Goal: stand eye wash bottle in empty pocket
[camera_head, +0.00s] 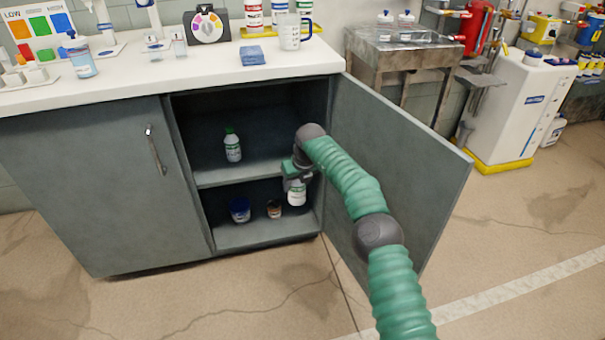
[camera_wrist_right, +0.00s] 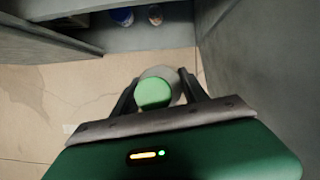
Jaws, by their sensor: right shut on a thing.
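My right gripper (camera_head: 296,180) is at the front of the open cabinet, near the open door. It is shut on a white bottle (camera_head: 297,196) that hangs below it, in front of the lower compartment. In the right wrist view the bottle's green cap (camera_wrist_right: 153,93) sits between the two dark fingers of the gripper (camera_wrist_right: 158,86). A similar green-capped bottle (camera_head: 232,146) stands on the cabinet's upper shelf. I cannot tell from its label which of them is the eye wash. I cannot make out an empty pocket. My left gripper is not in view.
The grey cabinet door (camera_head: 400,160) stands open to the right of my arm. A blue-lidded jar (camera_head: 240,210) and a small brown jar (camera_head: 274,209) stand on the cabinet floor. The shelf edge (camera_head: 245,174) crosses the opening. The white counter (camera_head: 190,72) is above.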

